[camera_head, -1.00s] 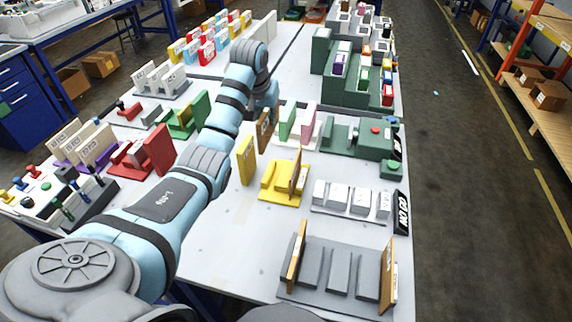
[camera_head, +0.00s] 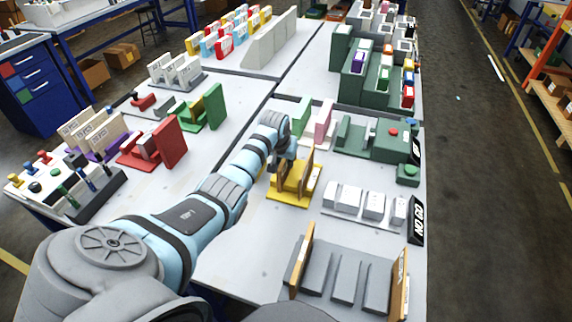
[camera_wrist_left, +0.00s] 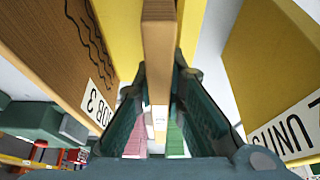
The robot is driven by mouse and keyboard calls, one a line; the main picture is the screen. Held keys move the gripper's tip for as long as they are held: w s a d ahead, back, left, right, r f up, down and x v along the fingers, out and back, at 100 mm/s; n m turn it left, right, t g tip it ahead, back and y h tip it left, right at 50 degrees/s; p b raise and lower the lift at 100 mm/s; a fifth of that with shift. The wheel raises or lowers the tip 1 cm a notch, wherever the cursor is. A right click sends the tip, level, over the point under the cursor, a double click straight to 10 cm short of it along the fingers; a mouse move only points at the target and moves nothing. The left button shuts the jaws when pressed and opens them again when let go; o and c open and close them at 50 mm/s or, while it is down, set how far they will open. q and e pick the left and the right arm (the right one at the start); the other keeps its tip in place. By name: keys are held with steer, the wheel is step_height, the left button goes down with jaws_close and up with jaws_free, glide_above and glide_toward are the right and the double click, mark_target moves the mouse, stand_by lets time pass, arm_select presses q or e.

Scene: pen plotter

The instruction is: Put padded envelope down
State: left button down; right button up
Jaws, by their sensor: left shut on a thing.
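The padded envelope (camera_wrist_left: 158,45) is a thin brown slab, seen edge-on in the left wrist view. My left gripper (camera_wrist_left: 160,85) is shut on it, with one dark finger on each side. In the head view the left gripper (camera_head: 286,152) is at the yellow rack (camera_head: 288,198) and partly hides the slab. In the wrist view the slab hangs between a brown board marked JOB 3 (camera_wrist_left: 70,45) and a yellow board marked UNITS (camera_wrist_left: 270,70). Whether its lower edge touches the rack is hidden. My right gripper is not in view.
Pink and green boards (camera_head: 322,124) stand just behind the yellow rack. A green machine (camera_head: 385,142) and white blocks (camera_head: 365,204) are to the right. A grey rack with brown end boards (camera_head: 345,275) stands in front. The table is clear to the front left.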

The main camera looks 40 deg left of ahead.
arm_select(q)
steer(key=shift+s, duration=0.25)
steer(key=shift+s+r, duration=0.15)
steer(key=shift+s, duration=0.05)
steer(key=shift+s+f, duration=0.15)
steer(key=shift+f, duration=0.05)
steer(key=c, duration=1.7)
jaws_free()
steer(key=shift+w, duration=0.2)
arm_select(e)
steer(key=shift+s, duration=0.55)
